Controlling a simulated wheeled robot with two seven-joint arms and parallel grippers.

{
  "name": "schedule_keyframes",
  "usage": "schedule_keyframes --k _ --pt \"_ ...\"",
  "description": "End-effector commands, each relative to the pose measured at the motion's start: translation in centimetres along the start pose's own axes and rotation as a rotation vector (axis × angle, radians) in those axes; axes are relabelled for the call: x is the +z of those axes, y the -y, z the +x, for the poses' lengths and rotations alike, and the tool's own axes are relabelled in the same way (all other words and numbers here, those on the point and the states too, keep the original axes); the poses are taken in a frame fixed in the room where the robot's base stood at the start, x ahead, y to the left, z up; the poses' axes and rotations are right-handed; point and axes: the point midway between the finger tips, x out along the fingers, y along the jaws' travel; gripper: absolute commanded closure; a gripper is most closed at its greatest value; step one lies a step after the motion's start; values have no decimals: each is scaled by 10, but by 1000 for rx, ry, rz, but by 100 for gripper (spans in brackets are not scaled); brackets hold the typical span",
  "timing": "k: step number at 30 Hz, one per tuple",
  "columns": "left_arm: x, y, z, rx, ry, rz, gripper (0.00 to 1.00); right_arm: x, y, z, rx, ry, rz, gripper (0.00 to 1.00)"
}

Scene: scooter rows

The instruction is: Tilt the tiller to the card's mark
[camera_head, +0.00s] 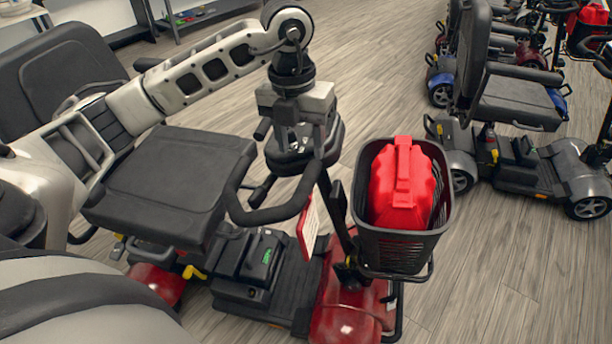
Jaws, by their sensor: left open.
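A red scooter (345,318) stands in front of me with its tiller (338,208) rising from the front. The tiller's black loop handlebar (268,214) reaches back toward the seat. A red and white card (308,226) hangs by the tiller, nearly edge-on, so its mark cannot be read. My left gripper (297,150) points down at the tiller's top and is open. Its fingertips are partly hidden among the dark control parts, so I cannot tell whether they touch the tiller. My right gripper is not in view.
A black basket (396,252) on the tiller's front holds a red container (403,185). The scooter's black seat (165,185) lies under my left arm. More scooters (520,150) stand at the right, with open floor (385,80) between.

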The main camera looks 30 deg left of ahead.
Motion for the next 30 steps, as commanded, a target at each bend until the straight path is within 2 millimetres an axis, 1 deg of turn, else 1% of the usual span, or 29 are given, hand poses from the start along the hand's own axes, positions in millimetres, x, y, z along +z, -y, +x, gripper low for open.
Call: schedule_keyframes --k 1,6,9,12,15,18,26,29,30 --pt "-1 0 12 1 -6 0 51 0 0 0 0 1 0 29" --pt "-1 0 48 0 -5 1 51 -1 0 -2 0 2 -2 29" --pt "-1 1 66 -1 -5 1 51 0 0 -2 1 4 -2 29" --pt "-1 1 78 -2 -2 1 51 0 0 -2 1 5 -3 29" --pt "0 1 86 -2 -2 1 51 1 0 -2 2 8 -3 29" --pt "0 1 90 -2 0 2 51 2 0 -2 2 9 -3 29" --pt "0 1 91 -2 0 2 51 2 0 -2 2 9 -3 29" --pt "0 1 91 -2 0 2 76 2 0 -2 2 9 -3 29" --pt "0 1 91 -2 0 2 87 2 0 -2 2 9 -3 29"
